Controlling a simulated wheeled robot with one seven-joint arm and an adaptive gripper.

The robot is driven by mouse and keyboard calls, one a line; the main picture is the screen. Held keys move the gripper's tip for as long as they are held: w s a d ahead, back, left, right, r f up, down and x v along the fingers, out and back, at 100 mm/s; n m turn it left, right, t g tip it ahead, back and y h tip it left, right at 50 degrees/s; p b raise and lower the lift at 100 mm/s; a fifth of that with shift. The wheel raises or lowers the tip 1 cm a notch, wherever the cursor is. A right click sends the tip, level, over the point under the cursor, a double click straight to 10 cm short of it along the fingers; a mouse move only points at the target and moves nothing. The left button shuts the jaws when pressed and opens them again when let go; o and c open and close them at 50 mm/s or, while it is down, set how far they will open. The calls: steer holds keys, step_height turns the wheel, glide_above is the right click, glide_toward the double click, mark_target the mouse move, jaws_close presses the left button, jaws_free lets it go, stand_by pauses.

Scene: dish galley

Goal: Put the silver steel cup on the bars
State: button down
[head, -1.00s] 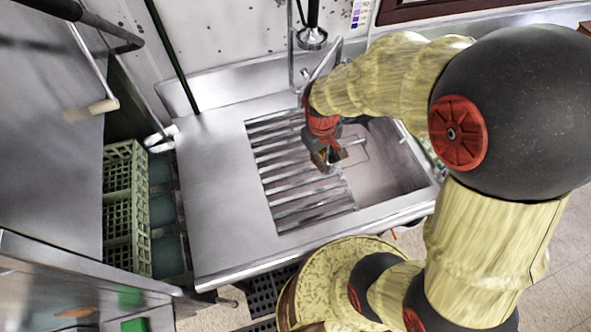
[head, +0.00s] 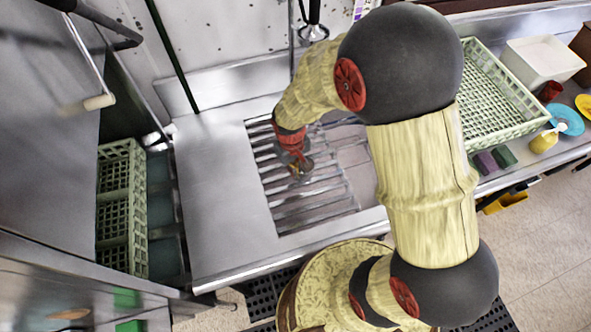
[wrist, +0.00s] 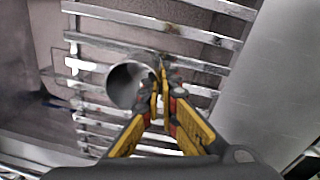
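The silver steel cup (wrist: 127,86) shows in the wrist view as a round grey ring with its open mouth toward the camera. My gripper (wrist: 163,88) has its yellow fingers close together at the cup's right rim, and appears shut on its wall. Behind the cup are the metal bars (wrist: 112,12); I cannot tell whether it touches them. In the head view my gripper (head: 302,168) is over the bars (head: 315,210), and the cup cannot be made out clearly there.
The sink basin (head: 362,178) lies right of the bars, partly hidden by my arm. A bare steel counter (head: 222,190) lies to their left. A green rack (head: 490,100), a white tub (head: 543,60) and a yellow bottle (head: 543,142) stand at the right.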

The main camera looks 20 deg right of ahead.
steer(key=shift+r, duration=0.1)
steer(key=c, duration=2)
jaws_free()
steer(key=shift+c, duration=0.2)
steer(key=s+d+r+m+t+p, duration=0.1)
steer(key=s+r, duration=0.2)
steer(key=r, duration=1)
steer(key=s+d+r+m+t+p, duration=0.1)
steer(key=s+r+t, duration=0.15)
steer(key=r, duration=0.95)
steer(key=s+d+r+m+t, duration=0.1)
steer(key=s+r+t, duration=0.1)
steer(key=s+r, duration=0.6)
steer(key=shift+s+d+y, duration=0.3)
steer(key=shift+s+y, duration=0.1)
steer(key=shift+s, duration=0.1)
